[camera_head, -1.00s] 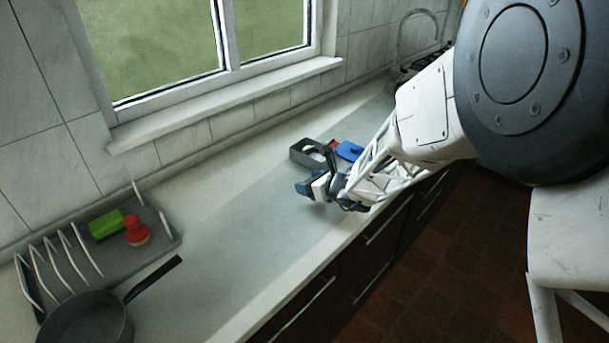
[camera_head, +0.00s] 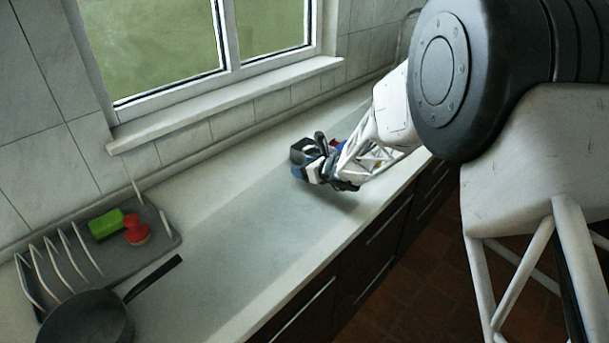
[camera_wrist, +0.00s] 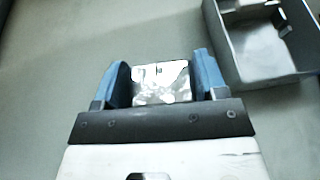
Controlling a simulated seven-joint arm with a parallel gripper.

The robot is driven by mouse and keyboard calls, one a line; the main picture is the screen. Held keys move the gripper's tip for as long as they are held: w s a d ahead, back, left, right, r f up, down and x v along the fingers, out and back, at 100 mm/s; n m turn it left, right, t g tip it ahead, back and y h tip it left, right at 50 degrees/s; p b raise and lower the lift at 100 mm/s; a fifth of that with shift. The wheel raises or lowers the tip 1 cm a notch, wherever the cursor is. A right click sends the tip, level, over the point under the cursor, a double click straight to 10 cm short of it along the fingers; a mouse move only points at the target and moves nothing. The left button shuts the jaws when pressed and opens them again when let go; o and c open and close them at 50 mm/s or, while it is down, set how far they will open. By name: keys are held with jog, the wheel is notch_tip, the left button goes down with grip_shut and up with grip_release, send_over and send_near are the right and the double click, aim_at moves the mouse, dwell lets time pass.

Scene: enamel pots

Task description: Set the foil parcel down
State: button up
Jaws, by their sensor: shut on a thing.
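The foil parcel (camera_wrist: 162,84) is a shiny silver block. In the wrist view it sits between the two blue fingers of my gripper (camera_wrist: 165,80), which is shut on it. I cannot tell whether the parcel touches the counter.
In the head view a dish rack (camera_head: 165,228) with a green block (camera_head: 106,224) and a red brush (camera_head: 136,231) is left, behind a dark pan (camera_head: 85,318). The middle counter (camera_head: 235,235) is clear.

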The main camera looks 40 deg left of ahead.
jog(key=shift+w+a, duration=0.25)
jog(key=shift+a, duration=0.05)
jog(key=shift+f, duration=1.8)
jog(key=shift+f, duration=0.2)
jog(key=o, duration=0.9)
jog(key=shift+o, duration=0.2)
jog(key=shift+r, duration=0.1)
jog(key=shift+r, duration=0.1)
jog(key=shift+v, duration=6)
